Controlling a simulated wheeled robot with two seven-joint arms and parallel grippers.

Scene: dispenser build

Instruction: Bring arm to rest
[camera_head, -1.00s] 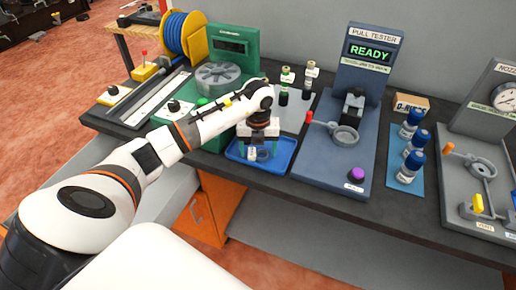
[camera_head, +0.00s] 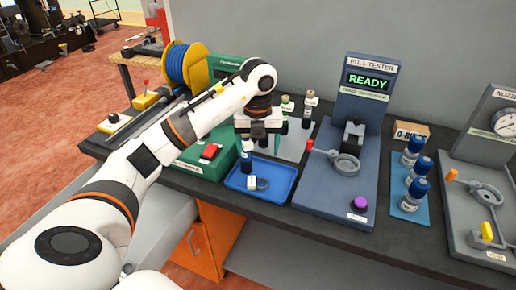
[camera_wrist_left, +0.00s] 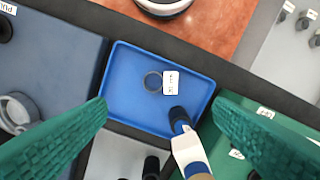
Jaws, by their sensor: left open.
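My left gripper (camera_head: 258,138) is raised above the back of the blue tray (camera_head: 286,188), pointing down. In the left wrist view its two green fingers are spread wide, with nothing between the tips; the tray (camera_wrist_left: 203,88) lies below them. A dark bottle with a white and blue part (camera_head: 246,160) stands at the tray's back left, below the gripper. It also shows in the left wrist view (camera_wrist_left: 187,148), apart from the fingers. A grey ring (camera_head: 262,184) and a white labelled piece (camera_head: 251,183) lie in the tray. My right gripper is not in view.
The pull tester (camera_head: 330,187), reading READY, stands right of the tray. A green machine with a red button (camera_head: 209,151) is left. Dark vials (camera_head: 308,112) stand behind. Blue-capped bottles (camera_head: 411,172) and a nozzle rig (camera_head: 470,200) are further right.

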